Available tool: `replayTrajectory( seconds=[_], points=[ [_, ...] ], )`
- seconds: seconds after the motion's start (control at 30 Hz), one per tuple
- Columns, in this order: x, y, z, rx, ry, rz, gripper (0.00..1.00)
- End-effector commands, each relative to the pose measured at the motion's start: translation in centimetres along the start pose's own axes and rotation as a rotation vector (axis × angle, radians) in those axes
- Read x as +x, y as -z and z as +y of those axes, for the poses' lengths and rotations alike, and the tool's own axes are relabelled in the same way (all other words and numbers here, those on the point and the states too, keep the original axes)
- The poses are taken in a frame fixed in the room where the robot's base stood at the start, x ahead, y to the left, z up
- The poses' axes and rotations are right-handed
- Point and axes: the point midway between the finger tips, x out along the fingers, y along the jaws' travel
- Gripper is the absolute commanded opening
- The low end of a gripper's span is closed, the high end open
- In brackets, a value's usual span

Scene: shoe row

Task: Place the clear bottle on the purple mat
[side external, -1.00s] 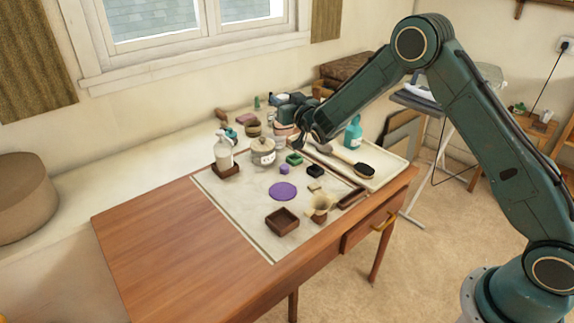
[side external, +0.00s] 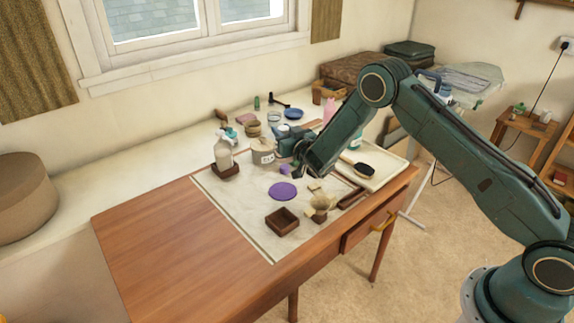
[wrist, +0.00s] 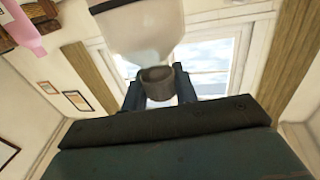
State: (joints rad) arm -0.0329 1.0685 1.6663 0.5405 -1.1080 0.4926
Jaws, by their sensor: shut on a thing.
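The purple mat (side external: 283,191) is a flat round disc on the pale work surface, with nothing on it. My gripper (side external: 283,147) is behind it, beside the pale lidded jar. In the wrist view my gripper (wrist: 160,85) is shut on the dark cap of the clear bottle (wrist: 145,30). The bottle's pale translucent body shows at the top of that view, partly cut off.
The lidded jar (side external: 262,157) and a pump bottle (side external: 223,152) on a brown base stand left of my gripper. A brown box (side external: 282,221) and a brush (side external: 320,205) are in front. A tray (side external: 388,172) is right.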

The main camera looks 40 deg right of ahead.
Motion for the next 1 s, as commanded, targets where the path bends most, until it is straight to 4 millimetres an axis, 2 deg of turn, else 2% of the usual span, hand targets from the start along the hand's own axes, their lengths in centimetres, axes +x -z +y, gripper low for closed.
replayTrajectory(
  seconds=[0.1, 0.3, 0.73, 1.0],
  points=[
    [0.0, -2.2, -0.1, -0.002, 0.001, -0.002, 0.0],
    [0.0, -4.7, -0.1, -0.001, 0.001, 0.0, 0.0],
    [0.0, -6.0, 0.0, 0.0, 0.001, 0.0, 0.0],
    [0.0, -8.4, 0.0, -0.001, 0.001, -0.001, 0.0]
  ],
)
